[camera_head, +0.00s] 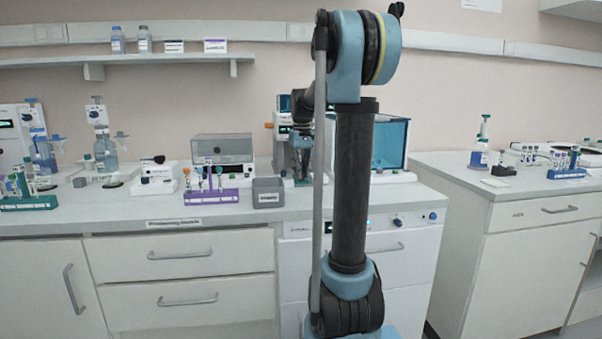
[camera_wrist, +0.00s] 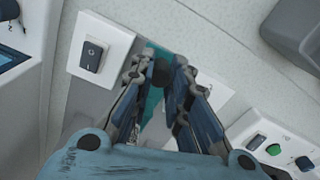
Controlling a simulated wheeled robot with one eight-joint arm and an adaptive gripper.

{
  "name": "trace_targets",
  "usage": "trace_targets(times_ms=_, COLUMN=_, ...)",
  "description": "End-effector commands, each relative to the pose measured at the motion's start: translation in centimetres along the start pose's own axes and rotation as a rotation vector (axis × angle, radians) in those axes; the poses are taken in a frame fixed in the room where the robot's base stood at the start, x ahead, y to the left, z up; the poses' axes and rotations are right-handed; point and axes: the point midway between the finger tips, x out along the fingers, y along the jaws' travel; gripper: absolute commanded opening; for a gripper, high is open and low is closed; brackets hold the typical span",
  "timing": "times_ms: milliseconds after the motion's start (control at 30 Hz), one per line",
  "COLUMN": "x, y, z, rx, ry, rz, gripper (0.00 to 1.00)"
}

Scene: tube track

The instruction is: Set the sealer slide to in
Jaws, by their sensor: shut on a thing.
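The sealer (camera_head: 284,128) stands on the bench behind my arm, a light housing with a small lit display. A dark round knob (camera_wrist: 162,73) sits between my fingertips, above a teal strip (camera_wrist: 153,102); these look like the sealer slide. My gripper (camera_wrist: 160,68) is shut on the knob, with a finger on each side. In the head view my gripper (camera_head: 302,165) points down at the sealer's front. The far end of the slide is hidden by my fingers, so I cannot tell its exact position.
A black rocker switch (camera_wrist: 92,53) is close to the left finger. A panel with a green button (camera_wrist: 273,150) lies at lower right. A grey bin (camera_head: 267,192) and a purple tube rack (camera_head: 212,196) stand left of the sealer; a blue-sided box (camera_head: 391,145) stands right.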

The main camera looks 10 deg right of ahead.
Motion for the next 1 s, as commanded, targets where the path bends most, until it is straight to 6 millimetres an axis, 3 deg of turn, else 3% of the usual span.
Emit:
trace_targets(times_ms=233, x=0.0, y=0.1, z=-0.7, rx=0.0, ry=0.0, rz=-0.001, gripper=0.0)
trace_targets(times_ms=633, x=-0.1, y=0.9, z=-3.6, rx=0.0, ry=0.0, rz=-0.001, gripper=0.0)
trace_targets(times_ms=967, x=0.0, y=1.0, z=-3.9, rx=0.0, ry=0.0, rz=-0.001, gripper=0.0)
trace_targets(times_ms=1000, x=0.0, y=1.0, z=-3.9, rx=0.0, ry=0.0, rz=-0.001, gripper=0.18)
